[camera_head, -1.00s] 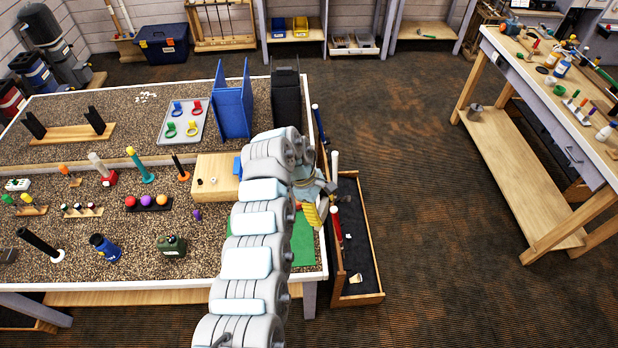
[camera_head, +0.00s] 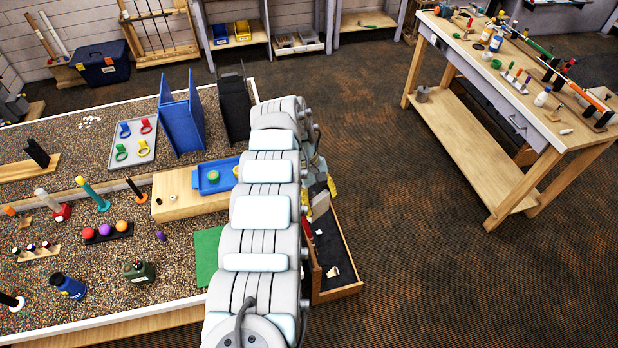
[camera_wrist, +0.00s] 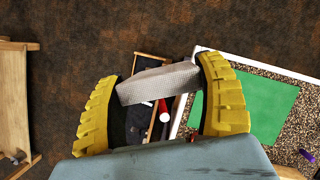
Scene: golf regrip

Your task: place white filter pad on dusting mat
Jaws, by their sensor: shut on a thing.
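My gripper (camera_wrist: 160,80) has yellow ridged fingers and is shut on the white filter pad (camera_wrist: 158,84), a pale, speckled flat block that spans between the fingers. In the head view the pad (camera_head: 319,206) shows beside yellow fingers, partly hidden by my arm. The green mat, which I take for the dusting mat, lies flat near the table's right front corner (camera_head: 206,256); my arm hides its right part. In the wrist view the mat (camera_wrist: 262,108) is right of the gripper, bare where it shows. The pad is held above and apart from it, outside the table's edge.
A wood-edged, dark-lined bin (camera_head: 349,288) stands beside the table, below the gripper, with long shafts in it. Behind the mat are a wooden block (camera_head: 175,204) and a blue tray (camera_head: 213,186). A second workbench (camera_head: 545,125) stands right, across open floor.

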